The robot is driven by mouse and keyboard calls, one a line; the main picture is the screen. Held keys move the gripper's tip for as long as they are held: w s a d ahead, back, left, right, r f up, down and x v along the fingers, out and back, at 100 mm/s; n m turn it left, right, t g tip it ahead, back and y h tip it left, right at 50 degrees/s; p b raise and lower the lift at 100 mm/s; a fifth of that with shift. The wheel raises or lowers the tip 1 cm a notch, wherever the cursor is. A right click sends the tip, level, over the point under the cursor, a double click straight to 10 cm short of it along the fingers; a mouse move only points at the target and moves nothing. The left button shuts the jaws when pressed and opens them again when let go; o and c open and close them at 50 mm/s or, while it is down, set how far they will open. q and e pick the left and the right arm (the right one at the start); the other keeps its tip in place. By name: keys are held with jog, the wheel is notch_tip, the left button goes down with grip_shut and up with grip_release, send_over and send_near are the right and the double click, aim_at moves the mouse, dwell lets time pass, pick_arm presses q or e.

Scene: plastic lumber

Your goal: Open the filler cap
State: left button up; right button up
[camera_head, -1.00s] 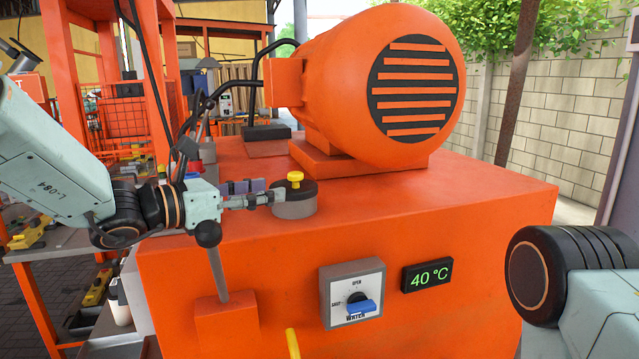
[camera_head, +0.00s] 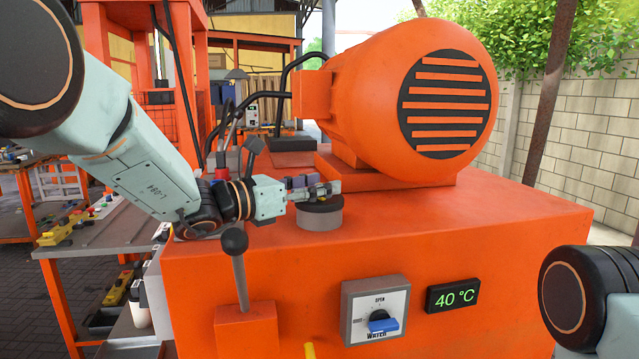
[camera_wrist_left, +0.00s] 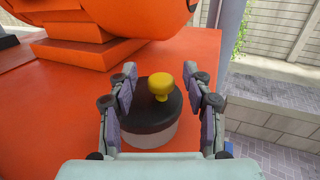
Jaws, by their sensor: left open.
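The filler cap (camera_head: 320,204) is a round black lid on a short grey neck, on top of the orange machine housing. In the left wrist view the black lid (camera_wrist_left: 150,110) carries a yellow knob (camera_wrist_left: 160,84). My left gripper (camera_head: 330,188) is open at the cap. In the left wrist view its fingers stand on both sides of the knob, with visible gaps to it. In the head view the fingers hide the knob. My right arm shows at the lower right, but its gripper is out of view.
A large orange motor (camera_head: 400,90) stands just behind the cap. A black-knobbed lever (camera_head: 238,265) rises at the front left. A water dial (camera_head: 378,312) and a 40 °C display (camera_head: 453,295) are on the front face. The housing top right of the cap is clear.

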pick_arm(q)
jog(key=shift+w+d+f, duration=0.1)
jog(key=shift+w+d, duration=0.25)
jog(key=shift+d, duration=0.5)
jog(key=shift+w, duration=0.1)
jog(key=shift+a, duration=0.7)
jog(key=c, duration=0.3)
jog(key=shift+d, duration=0.5)
jog(key=c, duration=0.5)
jog(key=shift+a+f, duration=0.1)
grip_shut()
